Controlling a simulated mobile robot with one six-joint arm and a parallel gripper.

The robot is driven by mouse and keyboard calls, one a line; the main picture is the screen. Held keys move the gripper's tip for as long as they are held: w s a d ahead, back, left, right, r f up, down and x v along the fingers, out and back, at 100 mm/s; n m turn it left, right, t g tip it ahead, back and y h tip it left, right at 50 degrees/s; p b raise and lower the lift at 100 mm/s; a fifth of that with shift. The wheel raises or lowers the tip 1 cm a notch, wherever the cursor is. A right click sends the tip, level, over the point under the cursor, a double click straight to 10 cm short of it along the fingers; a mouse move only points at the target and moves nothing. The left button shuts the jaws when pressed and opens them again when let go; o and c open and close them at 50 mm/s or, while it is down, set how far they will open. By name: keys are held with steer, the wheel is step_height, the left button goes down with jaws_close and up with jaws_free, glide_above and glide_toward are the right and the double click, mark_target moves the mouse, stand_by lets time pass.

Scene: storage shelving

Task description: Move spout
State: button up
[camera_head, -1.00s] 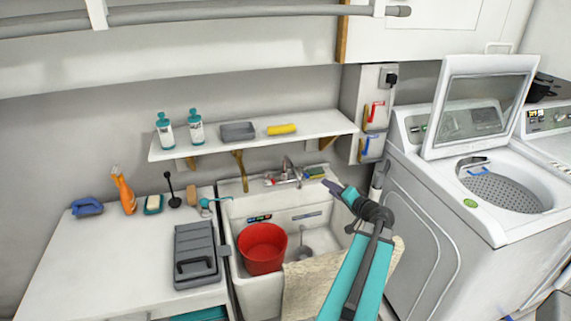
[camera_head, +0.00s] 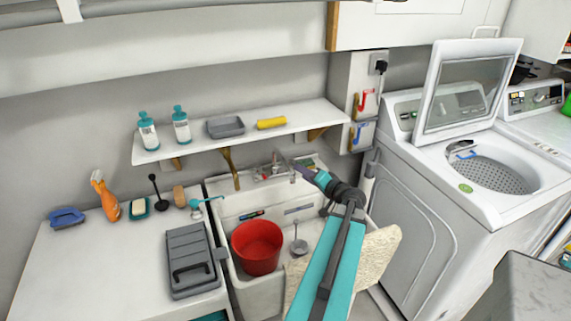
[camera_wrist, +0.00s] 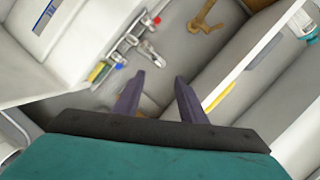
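The metal faucet with its spout (camera_head: 279,164) is on the wall at the back of the white sink (camera_head: 327,240). In the wrist view the faucet (camera_wrist: 131,42) is tilted, beyond and to the left of my fingertips, with red and blue marks at its handles. My gripper (camera_head: 300,167) is just right of the faucet in the head view and partly overlaps it. In the wrist view my gripper (camera_wrist: 159,76) has its two purple fingers apart with nothing between them. I cannot tell whether a finger touches the spout.
A shelf (camera_head: 200,146) with bottles, a grey tray and a yellow item hangs above the sink. A red bucket (camera_head: 257,247) is in the sink.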

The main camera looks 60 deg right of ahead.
mark_target(285, 163)
steer(key=p+x, duration=0.4)
steer(key=x, duration=0.7)
steer(key=shift+w+d, duration=0.25)
steer(key=shift+d, duration=0.1)
steer(key=shift+p+x, duration=0.55)
steer(key=shift+x, duration=0.35)
steer(key=shift+f, duration=0.1)
steer(key=shift+c, duration=0.3)
jaws_close()
